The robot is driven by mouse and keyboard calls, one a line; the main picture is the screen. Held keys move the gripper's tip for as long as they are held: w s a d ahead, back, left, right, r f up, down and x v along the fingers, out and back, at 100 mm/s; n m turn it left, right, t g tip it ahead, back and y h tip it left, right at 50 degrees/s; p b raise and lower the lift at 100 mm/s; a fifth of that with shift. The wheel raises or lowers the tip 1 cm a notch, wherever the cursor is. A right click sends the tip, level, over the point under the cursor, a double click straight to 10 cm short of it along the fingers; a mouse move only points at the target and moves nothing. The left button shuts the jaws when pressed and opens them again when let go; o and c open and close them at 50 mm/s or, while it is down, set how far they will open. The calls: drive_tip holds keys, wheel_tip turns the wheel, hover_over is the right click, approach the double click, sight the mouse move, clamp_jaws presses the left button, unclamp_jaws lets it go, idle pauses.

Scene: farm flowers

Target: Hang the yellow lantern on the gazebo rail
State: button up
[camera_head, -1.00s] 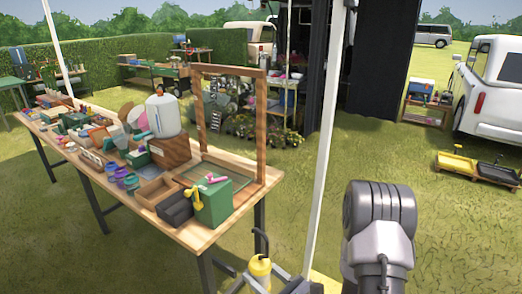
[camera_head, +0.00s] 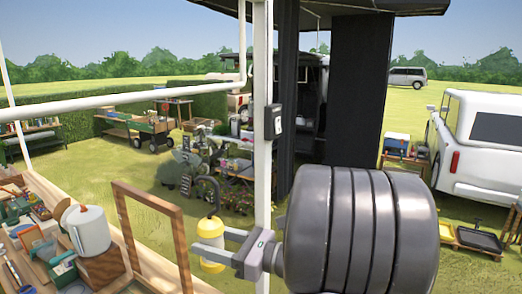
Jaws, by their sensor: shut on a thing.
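The yellow lantern (camera_head: 211,228) is upright in the jaws of my gripper (camera_head: 213,246), left of the white gazebo post. It has a yellow top and base and a dark curved hook above it. My gripper is shut on its body; the fingers hide part of it.
A wooden table (camera_head: 60,200) with a white canister (camera_head: 87,230) and a wooden frame (camera_head: 150,225) is at lower left. A small dark box (camera_head: 274,121) is on the post. Dark curtains (camera_head: 357,95) hang behind it. A white vehicle (camera_head: 485,150) stands at right.

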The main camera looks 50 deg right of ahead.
drive_tip(key=s+d+r+m+h+p, duration=0.1)
drive_tip(key=s+d+r+p, duration=0.2)
drive_tip(key=r, duration=0.4)
drive_tip(key=s+r+h+p, duration=0.2)
drive_tip(key=s+r+p, duration=0.2)
drive_tip(key=r, duration=0.4)
drive_tip(key=s+d+r+m+h+p, duration=0.1)
drive_tip(key=s+d+r+p, duration=0.2)
drive_tip(key=r, duration=0.4)
drive_tip(key=w+a+f, duration=0.1)
drive_tip(key=w+f, duration=0.1)
drive_tip(key=w, duration=0.5)
drive_tip(key=w+a+f+p, duration=0.1)
drive_tip(key=w, duration=0.7)
drive_tip(key=shift+w+a+f+t+p, duration=0.15)
drive_tip(key=shift+w+f+t+p, duration=0.1)
drive_tip(key=shift+f+t+p, duration=0.1)
drive_tip(key=shift+f+b, duration=0.3)
drive_tip(key=shift+b, duration=0.05)
drive_tip(key=o, duration=1.6)
drive_tip(key=shift+y, duration=0.3)
